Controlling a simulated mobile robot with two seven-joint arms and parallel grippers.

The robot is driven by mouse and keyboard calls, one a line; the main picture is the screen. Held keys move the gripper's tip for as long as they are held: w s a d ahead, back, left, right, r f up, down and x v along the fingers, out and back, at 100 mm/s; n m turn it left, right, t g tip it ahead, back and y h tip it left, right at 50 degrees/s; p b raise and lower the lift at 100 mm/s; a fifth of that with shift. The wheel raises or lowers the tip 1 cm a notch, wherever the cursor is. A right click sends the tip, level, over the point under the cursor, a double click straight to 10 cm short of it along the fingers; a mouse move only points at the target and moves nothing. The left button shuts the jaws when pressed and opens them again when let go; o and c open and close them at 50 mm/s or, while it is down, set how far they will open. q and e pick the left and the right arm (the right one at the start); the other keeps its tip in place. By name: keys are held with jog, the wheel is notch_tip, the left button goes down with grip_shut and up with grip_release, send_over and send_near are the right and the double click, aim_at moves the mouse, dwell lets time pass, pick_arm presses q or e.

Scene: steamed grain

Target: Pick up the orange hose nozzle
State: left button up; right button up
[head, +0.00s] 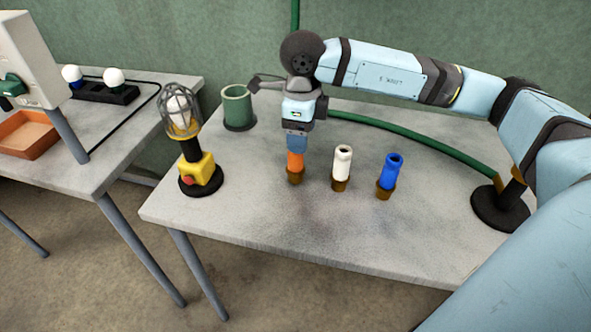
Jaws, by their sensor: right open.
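The orange hose nozzle (295,161) stands upright on the grey table, in a brown base (295,177). It is the leftmost of three nozzles in a row. My right gripper (297,146) points straight down directly over it, and its lower end overlaps the nozzle's top in the head view. The gripper is open; whether its fingers touch the nozzle cannot be told. The nozzle's upper part is hidden. My left gripper is not in view.
A white nozzle (342,163) and a blue nozzle (389,173) stand to the right. A caged lamp (199,172) and a green cup (238,108) stand left. A green hose (420,138) runs behind to a black stand (497,209). The front table area is clear.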

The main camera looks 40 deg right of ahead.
aim_at(296, 162)
jog(key=f, duration=0.1)
jog(key=f+b, duration=0.1)
jog(key=f, duration=0.1)
jog(key=a+f, duration=0.1)
jog(key=f, duration=0.1)
jog(key=shift+w+a, duration=0.1)
jog(key=shift+w, duration=0.15)
jog(key=c, duration=1.2)
grip_shut()
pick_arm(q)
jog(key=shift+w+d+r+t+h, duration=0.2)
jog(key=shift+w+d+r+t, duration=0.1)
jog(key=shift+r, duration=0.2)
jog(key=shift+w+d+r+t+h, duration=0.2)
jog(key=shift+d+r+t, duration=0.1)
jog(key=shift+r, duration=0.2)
pick_arm(e)
jog(key=shift+r, duration=0.1)
